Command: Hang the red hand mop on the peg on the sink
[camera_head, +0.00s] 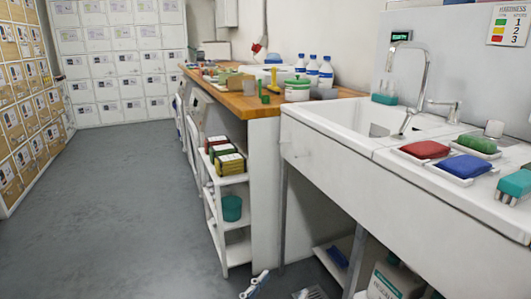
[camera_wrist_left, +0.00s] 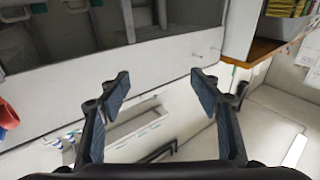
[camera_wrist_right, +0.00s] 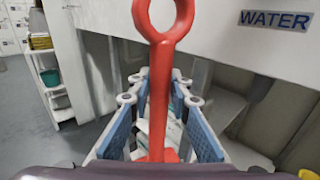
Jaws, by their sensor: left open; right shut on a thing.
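The red hand mop (camera_wrist_right: 163,95) stands upright in the right wrist view, its ring end at the top. My right gripper (camera_wrist_right: 160,88) is shut on its handle; the lower end is partly hidden by the wrist. The white sink (camera_head: 375,203) fills the right of the head view. A small pale stub on its front (camera_head: 308,154) may be the peg; it is too small to be sure. My left gripper (camera_wrist_left: 163,85) is open and empty in the left wrist view. Part of it (camera_head: 256,284) shows at the bottom edge of the head view.
Red (camera_head: 425,149) and blue (camera_head: 462,166) sponges lie in dishes on the sink top. A wooden counter (camera_head: 262,106) with bottles and a white shelf unit (camera_head: 232,243) stand left of the sink. A WATER sign (camera_wrist_right: 275,19) shows in the right wrist view. Grey floor (camera_head: 120,220) is clear.

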